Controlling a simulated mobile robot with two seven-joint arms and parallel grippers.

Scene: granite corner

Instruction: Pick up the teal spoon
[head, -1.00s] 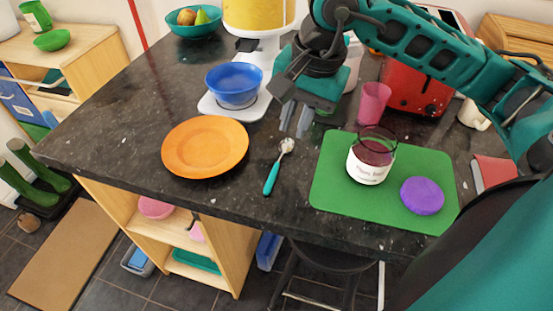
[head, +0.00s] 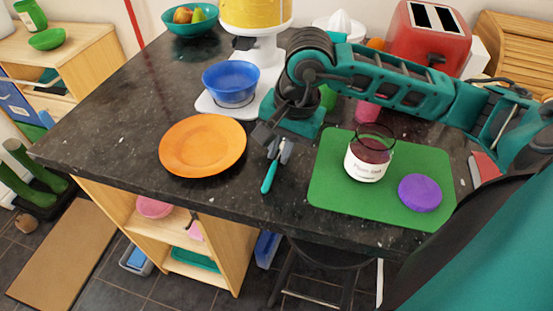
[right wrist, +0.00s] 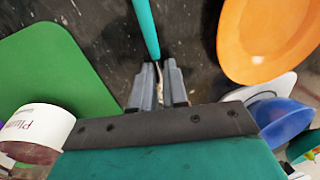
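The teal spoon (head: 269,177) lies on the dark granite counter, between the orange plate and the green board. Its teal handle (right wrist: 147,28) shows in the right wrist view, pointing away from my fingers. My right gripper (head: 280,152) is low over the spoon's pale head end and hides that end in the head view. In the right wrist view my right gripper (right wrist: 159,76) has its two fingers apart, with the spoon's pale part in line with the gap. I cannot tell whether the fingers touch it. My left gripper is not in view.
The orange plate (head: 202,146) is left of the spoon. The green board (head: 333,184) on the right holds a plum jam jar (head: 366,160) and a purple lid (head: 420,192). A blue bowl (head: 231,83) sits on a white scale behind. The counter's front edge is close to the handle.

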